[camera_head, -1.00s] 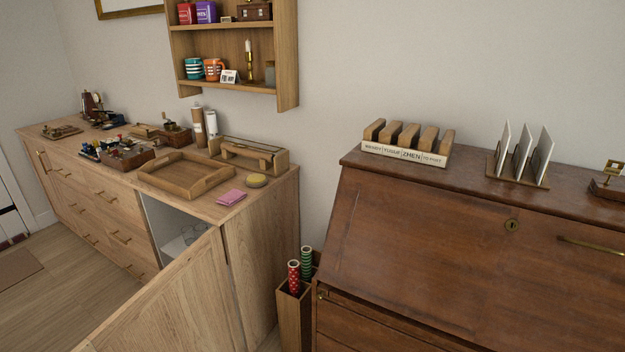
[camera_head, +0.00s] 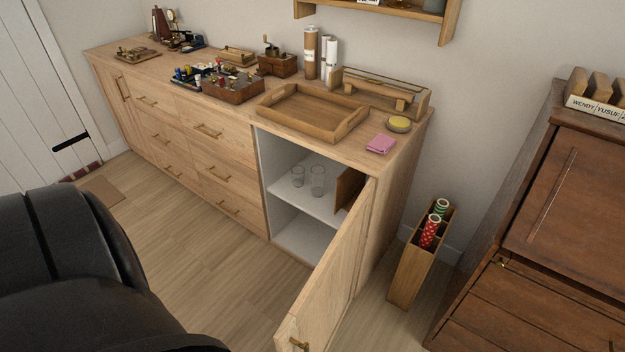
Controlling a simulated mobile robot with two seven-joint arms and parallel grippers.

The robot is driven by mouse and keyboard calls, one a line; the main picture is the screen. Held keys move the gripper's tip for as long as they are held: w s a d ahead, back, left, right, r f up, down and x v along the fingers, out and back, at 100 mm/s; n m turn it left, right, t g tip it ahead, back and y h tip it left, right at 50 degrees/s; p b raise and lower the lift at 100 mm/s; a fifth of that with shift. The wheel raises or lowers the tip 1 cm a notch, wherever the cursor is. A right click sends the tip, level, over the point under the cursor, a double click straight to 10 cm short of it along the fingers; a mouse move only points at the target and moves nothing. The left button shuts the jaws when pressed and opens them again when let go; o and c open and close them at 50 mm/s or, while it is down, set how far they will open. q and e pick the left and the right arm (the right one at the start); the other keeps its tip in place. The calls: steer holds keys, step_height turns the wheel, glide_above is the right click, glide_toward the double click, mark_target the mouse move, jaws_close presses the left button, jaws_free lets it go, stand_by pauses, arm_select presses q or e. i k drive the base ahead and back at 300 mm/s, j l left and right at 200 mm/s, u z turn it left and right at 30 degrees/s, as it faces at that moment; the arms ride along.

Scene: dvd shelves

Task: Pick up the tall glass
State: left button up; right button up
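Two clear glasses stand upright on the white inner shelf (camera_head: 322,212) of the open cabinet. The right one, the tall glass (camera_head: 317,181), looks taller than the left, shorter glass (camera_head: 298,176). They stand close together, and I cannot tell whether they touch. Neither gripper shows in the head view. A large black rounded form fills the lower left, and no gripper can be made out there.
The cabinet door (camera_head: 330,275) stands open toward me, right of the opening. A brown board (camera_head: 347,190) stands right of the glasses. A wooden tray (camera_head: 312,112) lies on the cabinet top. A bin with wrapping rolls (camera_head: 410,275) stands on the floor. Floor left of the door is clear.

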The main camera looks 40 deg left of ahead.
mark_target(318, 171)
steer(key=j+z, duration=0.2)
steer(key=j, duration=0.55)
steer(key=j+z, duration=0.25)
steer(key=j, duration=0.5)
steer(key=k+j+z, duration=0.2)
steer(key=j, duration=0.5)
